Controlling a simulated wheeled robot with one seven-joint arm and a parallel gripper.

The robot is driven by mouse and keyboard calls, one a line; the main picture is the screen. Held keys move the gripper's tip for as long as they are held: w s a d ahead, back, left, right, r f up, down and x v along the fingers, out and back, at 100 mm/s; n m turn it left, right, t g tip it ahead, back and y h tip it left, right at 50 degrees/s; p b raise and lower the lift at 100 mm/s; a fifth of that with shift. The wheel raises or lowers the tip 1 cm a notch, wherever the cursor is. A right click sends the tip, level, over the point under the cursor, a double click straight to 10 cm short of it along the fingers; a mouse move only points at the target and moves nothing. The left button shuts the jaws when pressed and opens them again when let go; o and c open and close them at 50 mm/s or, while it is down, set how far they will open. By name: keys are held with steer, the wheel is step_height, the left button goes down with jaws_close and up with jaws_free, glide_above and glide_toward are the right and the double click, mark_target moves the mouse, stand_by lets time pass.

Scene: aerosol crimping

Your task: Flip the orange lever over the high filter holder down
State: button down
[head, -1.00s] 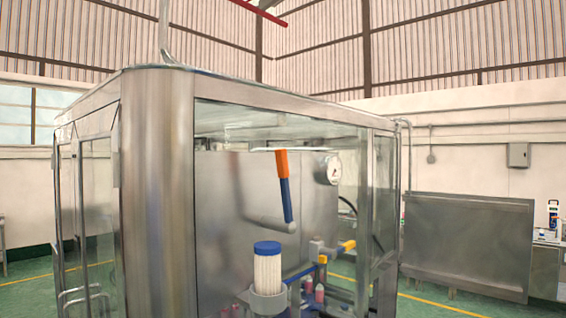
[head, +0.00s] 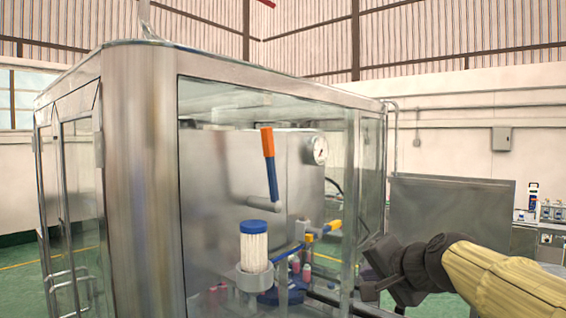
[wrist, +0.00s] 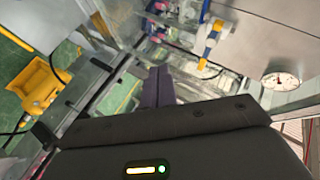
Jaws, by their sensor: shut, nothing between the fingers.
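The lever with an orange tip and blue shaft (head: 269,165) stands nearly upright in the head view, on a grey pivot on the steel housing. Below it, a white filter with a blue cap (head: 254,250) sits in a grey ring holder (head: 255,280). My gripper (head: 368,289) is at the right of the head view, shut and empty, low and well apart from the lever. Its dark fingers also show in the wrist view (wrist: 158,88).
A glass-sided steel cabinet (head: 140,180) surrounds the machine, with a corner post (head: 348,210) near my gripper. A second, yellow-orange lever (head: 332,226) sits lower right. A gauge (head: 319,150) is on the housing. A yellow object (wrist: 38,85) shows in the wrist view.

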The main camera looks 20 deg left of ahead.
steer(key=s+a+r+y, duration=0.1)
steer(key=a+r+y, duration=0.1)
steer(key=r, duration=0.6)
steer(key=s+a+r+t+y, duration=0.1)
steer(key=s+a+r+y, duration=0.1)
steer(key=r, duration=0.6)
steer(key=s+a+r+t+y, duration=0.1)
steer(key=s+a+r+y, duration=0.1)
steer(key=r, duration=0.7)
steer(key=shift+s+a+y, duration=0.25)
steer(key=shift+a+y, duration=0.45)
steer(key=shift+a, duration=0.2)
steer(key=shift+a+r, duration=0.1)
steer(key=p+x, duration=0.6)
steer(key=x, duration=0.4)
steer(key=s, duration=0.2)
steer(key=s+a, duration=0.1)
steer(key=shift+s+a+f, duration=0.15)
steer(key=shift+s+f, duration=0.25)
